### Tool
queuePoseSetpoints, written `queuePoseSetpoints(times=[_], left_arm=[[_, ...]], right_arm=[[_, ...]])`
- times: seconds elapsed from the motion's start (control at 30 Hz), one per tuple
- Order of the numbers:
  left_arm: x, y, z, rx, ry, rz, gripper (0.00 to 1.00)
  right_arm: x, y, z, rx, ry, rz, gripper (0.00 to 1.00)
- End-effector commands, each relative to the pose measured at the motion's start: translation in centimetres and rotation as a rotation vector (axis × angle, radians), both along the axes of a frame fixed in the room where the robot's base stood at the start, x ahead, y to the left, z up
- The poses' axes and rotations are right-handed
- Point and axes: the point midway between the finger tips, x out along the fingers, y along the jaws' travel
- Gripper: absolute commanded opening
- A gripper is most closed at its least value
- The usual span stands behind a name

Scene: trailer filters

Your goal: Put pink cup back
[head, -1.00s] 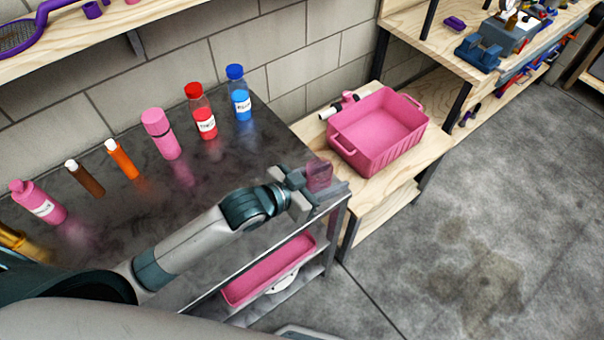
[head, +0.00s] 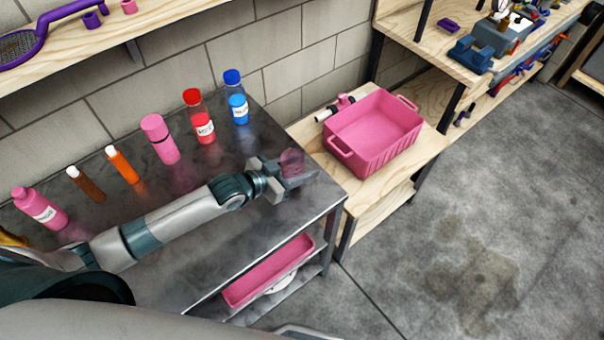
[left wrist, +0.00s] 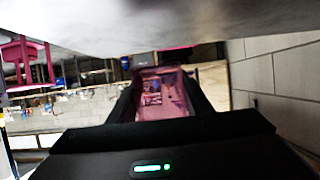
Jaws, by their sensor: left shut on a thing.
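The pink cup (head: 291,163) is translucent and stands out at the right end of the dark metal table (head: 225,255). My left gripper (head: 284,178) is shut on it. The cup also shows between the fingers in the left wrist view (left wrist: 163,93). The cup is at or just above the table top; whether it touches cannot be told. My right gripper is not in view.
A pink crate (head: 376,134) sits on the wooden bench to the right. A pink tray (head: 268,272) lies on the shelf below.

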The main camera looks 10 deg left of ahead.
Motion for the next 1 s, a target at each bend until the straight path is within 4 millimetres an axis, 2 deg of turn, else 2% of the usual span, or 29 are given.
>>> queuePoseSetpoints(times=[0.17, 0.47, 0.93, 0.97, 1.0], left_arm=[[0.0, 0.0, -0.9, 0.0, 0.002, 0.0, 0.18], [0.0, 0.0, -3.8, 0.001, 0.002, 0.0, 0.18], [0.0, 0.0, -4.4, 0.0, 0.0, 0.0, 0.18], [0.0, 0.0, -4.3, 0.0, 0.0, 0.0, 0.5], [0.0, 0.0, -4.3, 0.0, 0.0, 0.0, 0.59]], right_arm=[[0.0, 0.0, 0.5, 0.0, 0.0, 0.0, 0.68], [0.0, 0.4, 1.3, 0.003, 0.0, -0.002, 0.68], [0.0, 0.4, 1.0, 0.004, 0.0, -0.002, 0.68], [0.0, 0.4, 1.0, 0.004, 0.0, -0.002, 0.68], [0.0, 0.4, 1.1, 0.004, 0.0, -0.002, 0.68]])
